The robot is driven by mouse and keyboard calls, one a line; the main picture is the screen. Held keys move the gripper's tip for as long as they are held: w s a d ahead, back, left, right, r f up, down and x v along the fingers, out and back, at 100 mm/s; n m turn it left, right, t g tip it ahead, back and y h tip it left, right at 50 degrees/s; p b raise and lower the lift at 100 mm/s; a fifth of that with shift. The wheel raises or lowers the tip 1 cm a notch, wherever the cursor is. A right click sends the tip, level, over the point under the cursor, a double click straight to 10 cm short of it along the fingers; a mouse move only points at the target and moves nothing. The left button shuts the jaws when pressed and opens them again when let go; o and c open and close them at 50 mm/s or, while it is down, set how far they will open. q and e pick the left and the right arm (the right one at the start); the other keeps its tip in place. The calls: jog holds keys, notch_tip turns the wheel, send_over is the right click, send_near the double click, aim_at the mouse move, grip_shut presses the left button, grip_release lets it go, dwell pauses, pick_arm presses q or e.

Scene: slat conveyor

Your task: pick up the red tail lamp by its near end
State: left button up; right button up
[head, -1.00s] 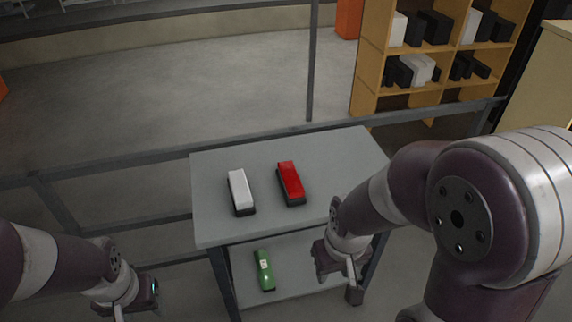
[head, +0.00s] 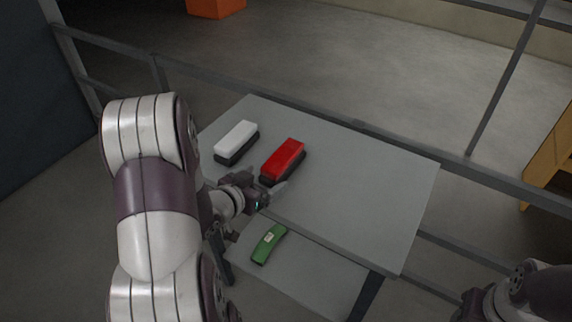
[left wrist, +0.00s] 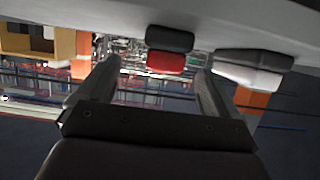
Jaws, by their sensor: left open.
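The red tail lamp (head: 284,156), red lens on a black base, lies on the grey table top. In the left wrist view, which looks upside down, the lamp (left wrist: 166,62) shows beyond and between the fingers. My left gripper (head: 273,193) is open and empty, just off the lamp's near end; I see no contact. Its two fingers also show apart in the left wrist view (left wrist: 158,76). Part of my right gripper (head: 468,304) shows at the bottom right edge; its jaws are unclear.
A white lamp (head: 237,140) on a black base lies left of the red one. A green piece (head: 269,243) lies on the lower shelf (head: 318,277). The right part of the table top (head: 370,190) is clear. A grey rail (head: 340,122) runs behind the table.

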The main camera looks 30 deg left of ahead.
aim_at(278, 167)
pick_arm(q)
jog(key=x, duration=0.9)
jog(key=shift+a+b, duration=0.3)
jog(key=shift+a, duration=0.05)
jog(key=shift+r, duration=0.15)
jog(key=c, duration=1.2)
jog(key=shift+r, duration=0.1)
